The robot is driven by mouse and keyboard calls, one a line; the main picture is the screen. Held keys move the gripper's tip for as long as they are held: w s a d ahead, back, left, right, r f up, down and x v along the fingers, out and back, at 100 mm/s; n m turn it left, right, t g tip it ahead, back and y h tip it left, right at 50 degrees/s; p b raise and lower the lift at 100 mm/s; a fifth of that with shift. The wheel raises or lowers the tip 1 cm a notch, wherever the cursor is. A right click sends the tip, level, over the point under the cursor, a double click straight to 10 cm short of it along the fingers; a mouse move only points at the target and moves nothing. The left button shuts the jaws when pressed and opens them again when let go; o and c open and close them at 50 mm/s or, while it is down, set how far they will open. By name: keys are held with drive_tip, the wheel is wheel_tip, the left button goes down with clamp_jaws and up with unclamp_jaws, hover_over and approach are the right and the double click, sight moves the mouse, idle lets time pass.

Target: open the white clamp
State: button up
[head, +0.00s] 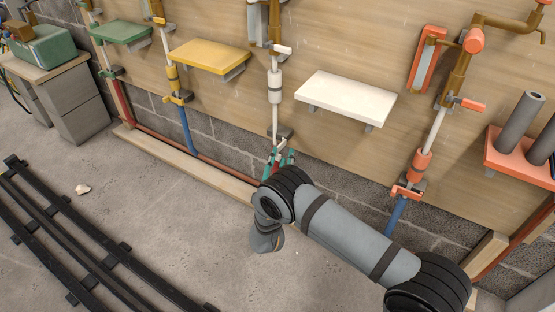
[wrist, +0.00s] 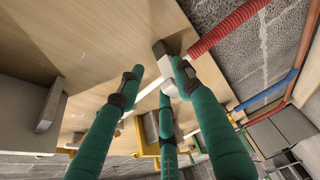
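A white conduit line (head: 275,115) runs down the wooden wall with a white coupling (head: 275,86). My gripper (head: 283,157), with teal fingers, is at the lower end of this line and hides most of what is there. In the wrist view, a white block (wrist: 171,89), seemingly the white clamp, sits by a grey bracket (wrist: 162,50). My gripper (wrist: 160,85) has its fingers spread around the block. The right finger is close to or touching it; the left fingertip stands apart. The fingers are not closed on it. Whether the clamp is open or shut is unclear.
A white shelf (head: 346,98) juts out right of the white line, and a yellow shelf (head: 209,56) to the left. An orange clamp (head: 407,191) and a yellow clamp (head: 179,98) sit on neighbouring lines. A red corrugated conduit (wrist: 228,28) leads away from the bracket. The floor is mostly clear.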

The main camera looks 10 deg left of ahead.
drive_tip(key=shift+o, duration=0.7)
drive_tip(key=shift+w+d+f, duration=0.1)
drive_tip(key=shift+d+f, duration=0.3)
drive_tip(key=shift+d, duration=0.05)
drive_tip(key=shift+a, duration=0.15)
drive_tip(key=shift+s+d+r+p, duration=0.15)
drive_tip(key=shift+s+d+p, duration=1.45)
drive_tip(key=shift+s+d, duration=0.5)
drive_tip(key=shift+s+d+r+p, duration=0.1)
drive_tip(key=shift+s+d+p, duration=1.45)
drive_tip(key=shift+s+d, duration=0.55)
drive_tip(key=shift+s, duration=0.1)
